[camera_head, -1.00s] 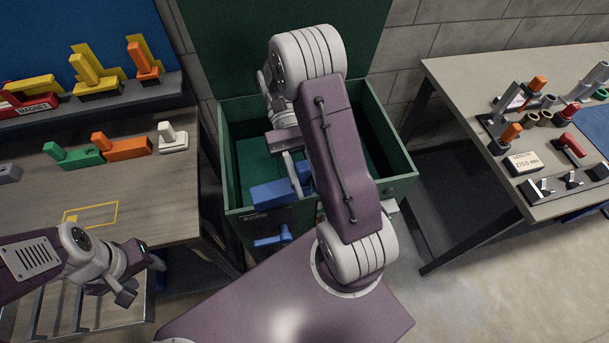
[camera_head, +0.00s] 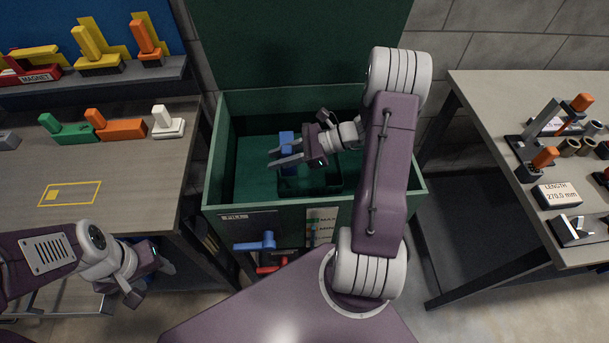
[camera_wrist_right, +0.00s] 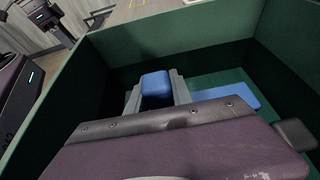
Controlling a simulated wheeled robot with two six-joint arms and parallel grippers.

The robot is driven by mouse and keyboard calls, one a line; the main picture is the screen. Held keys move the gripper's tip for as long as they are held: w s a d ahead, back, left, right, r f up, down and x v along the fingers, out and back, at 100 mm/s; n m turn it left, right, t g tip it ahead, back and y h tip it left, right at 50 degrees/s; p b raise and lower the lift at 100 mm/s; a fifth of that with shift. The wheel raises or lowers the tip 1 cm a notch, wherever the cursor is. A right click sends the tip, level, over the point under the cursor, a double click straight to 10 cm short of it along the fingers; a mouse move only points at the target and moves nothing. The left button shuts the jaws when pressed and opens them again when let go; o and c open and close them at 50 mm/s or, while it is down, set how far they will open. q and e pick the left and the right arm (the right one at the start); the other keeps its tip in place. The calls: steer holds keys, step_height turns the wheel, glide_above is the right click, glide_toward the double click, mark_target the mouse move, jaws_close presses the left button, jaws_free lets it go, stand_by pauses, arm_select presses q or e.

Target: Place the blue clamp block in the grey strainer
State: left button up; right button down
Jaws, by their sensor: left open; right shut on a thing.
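The blue clamp block (camera_head: 287,138) is inside the green tank (camera_head: 225,160), held between the fingers of my right gripper (camera_head: 280,155). In the right wrist view a blue upright part (camera_wrist_right: 156,84) shows between the two grey fingers, and a flat blue part (camera_wrist_right: 228,96) shows lower right, partly hidden by the gripper. The gripper is shut on the block, below the tank's rim. Whether the block touches the floor cannot be told. I cannot clearly make out a grey strainer; a dark inner compartment (camera_head: 325,178) lies beside the block. My left gripper (camera_head: 150,280) is open and empty at lower left.
The tank has a raised green lid (camera_head: 300,45), and a blue tap (camera_head: 256,242) on its front. The left bench (camera_head: 110,190) holds green, orange and white clamp blocks and a yellow outline. The right bench (camera_head: 480,110) holds several fixtures.

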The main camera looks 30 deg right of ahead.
step_height(320, 180, down, 9)
steer(key=shift+f+b, duration=0.1)
steer(key=shift+b, duration=0.85)
steer(key=shift+w, duration=0.1)
steer(key=c, duration=1.1)
jaws_free()
steer(key=shift+f, duration=0.1)
